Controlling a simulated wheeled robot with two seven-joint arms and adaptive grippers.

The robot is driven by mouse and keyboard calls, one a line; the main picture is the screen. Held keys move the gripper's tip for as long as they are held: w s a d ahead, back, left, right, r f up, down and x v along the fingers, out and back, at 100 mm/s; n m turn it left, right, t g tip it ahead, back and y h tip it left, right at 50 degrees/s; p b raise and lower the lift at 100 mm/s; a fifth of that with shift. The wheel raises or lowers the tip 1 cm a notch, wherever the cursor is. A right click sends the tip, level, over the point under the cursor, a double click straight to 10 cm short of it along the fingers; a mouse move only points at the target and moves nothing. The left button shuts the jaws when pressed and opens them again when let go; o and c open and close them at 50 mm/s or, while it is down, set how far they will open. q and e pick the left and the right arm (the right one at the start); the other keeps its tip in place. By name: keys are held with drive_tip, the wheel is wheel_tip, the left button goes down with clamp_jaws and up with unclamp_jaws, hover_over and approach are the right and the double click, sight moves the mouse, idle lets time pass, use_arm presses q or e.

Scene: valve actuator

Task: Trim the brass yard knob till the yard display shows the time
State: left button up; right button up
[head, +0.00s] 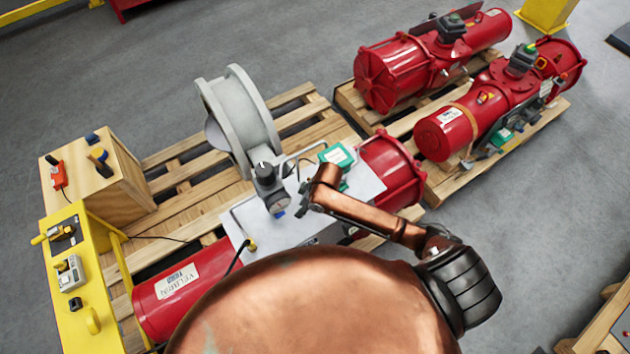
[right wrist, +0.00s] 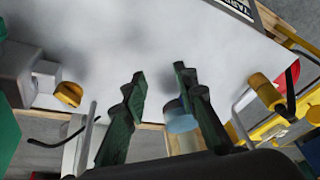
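My right gripper (right wrist: 159,74) is open, its two dark green fingers apart over a pale plate. A blue-topped cylinder (right wrist: 180,117) shows beside the right finger; I cannot tell if they touch. A small brass-yellow knob (right wrist: 68,94) sits on a grey block at the left of the right wrist view, clear of the fingers. A dark label plate (right wrist: 238,8) with partly cut-off lettering is at the top edge; no time reading is legible. In the head view my right arm reaches over the white plate (head: 360,193), its fingers mostly hidden. My left gripper is out of view.
A yellow panel (head: 92,325) with levers and a small grey device stands at the left, beside a wooden box (head: 120,203). A grey wheel-shaped housing (head: 240,115) rises behind the plate. Yellow fittings (right wrist: 264,92) and bent rods are right of the fingers. Red actuators (head: 390,75) lie behind.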

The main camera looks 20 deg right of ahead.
drive_tip(key=w+d+r+h, duration=0.1)
drive_tip(key=w+d+r, duration=0.1)
drive_tip(key=d, duration=0.1)
drive_tip(key=w+d+r+n+g+h, duration=0.1)
drive_tip(key=w+d+r, duration=0.1)
drive_tip(key=w+r, duration=0.1)
drive_tip(key=w+d+r+n+g+h, duration=0.1)
drive_tip(key=w+d+r, duration=0.1)
drive_tip(key=d+r, duration=0.1)
drive_tip(key=shift+w+d+r, duration=0.15)
drive_tip(key=shift+w+d, duration=0.2)
drive_tip(key=shift+w, duration=0.05)
wheel_tip(320, 180, down, 8)
drive_tip(key=shift+r+b, duration=0.2)
drive_tip(key=shift+b, duration=0.35)
clamp_jaws()
